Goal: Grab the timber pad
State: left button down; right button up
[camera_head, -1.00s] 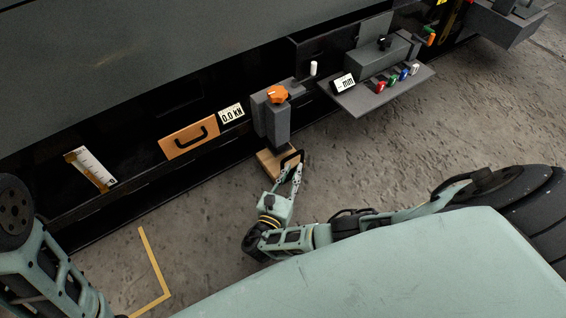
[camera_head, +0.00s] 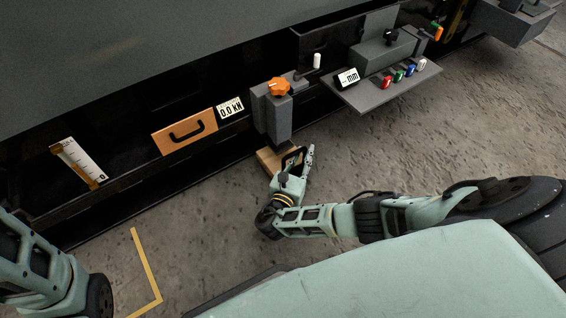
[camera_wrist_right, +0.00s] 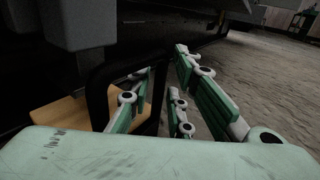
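A timber pad (camera_head: 267,160) of light wood lies on the floor under the grey jack (camera_head: 278,118). It has an upright black loop handle, and it also shows at the left in the right wrist view (camera_wrist_right: 72,116). My right gripper (camera_head: 300,157) is at the handle (camera_wrist_right: 157,95). In the wrist view its fingers are apart, with one side of the handle appearing between them; I cannot tell whether they touch it. A similar wooden plate with a black handle (camera_head: 184,132) sits on the dark frame to the left. My left arm shows at lower left, but its gripper is not in view.
The large dark enclosure (camera_head: 130,60) overhangs the pad. A grey shelf (camera_head: 385,88) with coloured knobs juts out at right. A force display (camera_head: 231,109) and a white scale (camera_head: 78,162) are on the frame. A yellow floor line (camera_head: 147,265) lies at left; the floor at right is clear.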

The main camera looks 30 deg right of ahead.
grip_shut()
dwell(0.5)
jog(key=shift+r, duration=0.1)
